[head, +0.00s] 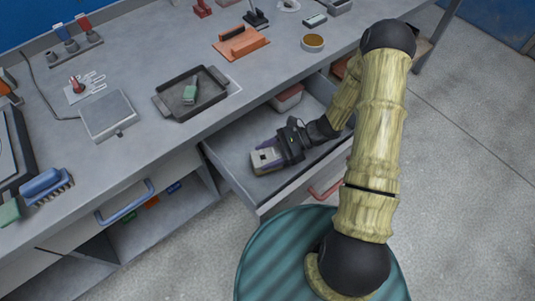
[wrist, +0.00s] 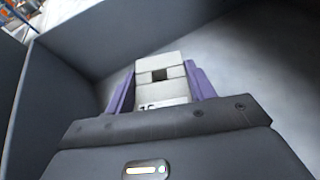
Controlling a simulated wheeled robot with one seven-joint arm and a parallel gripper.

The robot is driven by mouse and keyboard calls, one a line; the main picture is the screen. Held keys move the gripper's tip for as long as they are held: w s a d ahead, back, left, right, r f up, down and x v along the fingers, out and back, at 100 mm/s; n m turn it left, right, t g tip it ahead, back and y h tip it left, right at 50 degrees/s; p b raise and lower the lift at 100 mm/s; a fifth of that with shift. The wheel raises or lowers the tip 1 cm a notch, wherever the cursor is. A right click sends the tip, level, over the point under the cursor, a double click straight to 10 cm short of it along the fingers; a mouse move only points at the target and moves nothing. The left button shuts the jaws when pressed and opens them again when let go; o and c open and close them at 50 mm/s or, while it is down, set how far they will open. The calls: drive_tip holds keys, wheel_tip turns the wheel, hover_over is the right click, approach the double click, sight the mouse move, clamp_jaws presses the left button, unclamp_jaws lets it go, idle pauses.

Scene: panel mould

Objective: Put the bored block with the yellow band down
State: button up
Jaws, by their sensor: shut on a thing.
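My gripper (head: 275,155) reaches into an open grey drawer (head: 228,180). Its purple fingers are shut on a pale grey block (head: 262,159) with a dark square hole. In the wrist view, the same block (wrist: 158,69) sits between the two fingers, with dark marks on its near face. A faint yellowish strip shows low on the block in the head view; the band is not clear in the wrist view. The block is inside the drawer, low near its floor; I cannot tell whether it touches.
A reddish box with a pale top (head: 287,98) lies at the back of the drawer. Drawer floor is bare around the block. The worktop above holds a dark tray (head: 166,109) with a green item (head: 190,94), a grey square device (head: 108,115) and an orange piece (head: 241,43).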

drive_tip(key=o, duration=1.2)
drive_tip(key=shift+c, duration=0.2)
drive_tip(key=shift+r+p, duration=0.4)
drive_tip(key=shift+r, duration=0.25)
drive_tip(key=v, duration=1.2)
drive_tip(key=shift+d, duration=0.1)
